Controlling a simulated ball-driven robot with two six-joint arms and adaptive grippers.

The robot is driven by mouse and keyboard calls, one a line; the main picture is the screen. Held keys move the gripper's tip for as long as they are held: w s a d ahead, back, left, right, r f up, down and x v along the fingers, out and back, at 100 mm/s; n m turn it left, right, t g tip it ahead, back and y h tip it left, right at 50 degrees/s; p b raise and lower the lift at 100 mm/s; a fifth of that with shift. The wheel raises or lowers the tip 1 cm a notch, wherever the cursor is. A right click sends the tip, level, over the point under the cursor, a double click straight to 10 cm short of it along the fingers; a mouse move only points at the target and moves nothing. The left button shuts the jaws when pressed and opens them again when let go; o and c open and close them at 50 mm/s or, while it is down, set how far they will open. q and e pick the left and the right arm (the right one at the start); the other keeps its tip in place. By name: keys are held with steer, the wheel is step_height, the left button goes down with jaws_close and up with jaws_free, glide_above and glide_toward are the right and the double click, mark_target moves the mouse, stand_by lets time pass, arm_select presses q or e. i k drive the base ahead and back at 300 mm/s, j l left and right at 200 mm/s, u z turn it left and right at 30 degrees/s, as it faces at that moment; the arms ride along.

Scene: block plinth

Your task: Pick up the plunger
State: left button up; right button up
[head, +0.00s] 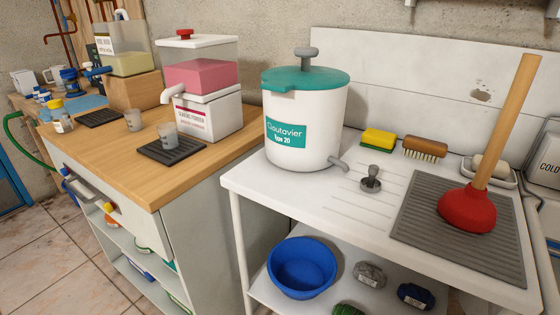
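The plunger (468,207) stands upright on a grey ribbed mat (420,238) at the right of the white counter. It has a red rubber cup and a long wooden handle (508,115) that leans slightly to the right, its top near the upper right of the head view. Nothing touches the plunger except the mat under it. Neither of my grippers shows in the head view.
Left of the mat are a small dark stopper (371,180) and a white bucket (305,125) with a teal lid. Behind are a yellow sponge (378,141), a brush (424,148) and a soap dish (489,172). A lower shelf holds a blue bowl (302,267).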

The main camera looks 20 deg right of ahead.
mark_target(468, 209)
steer(key=z, duration=1.65)
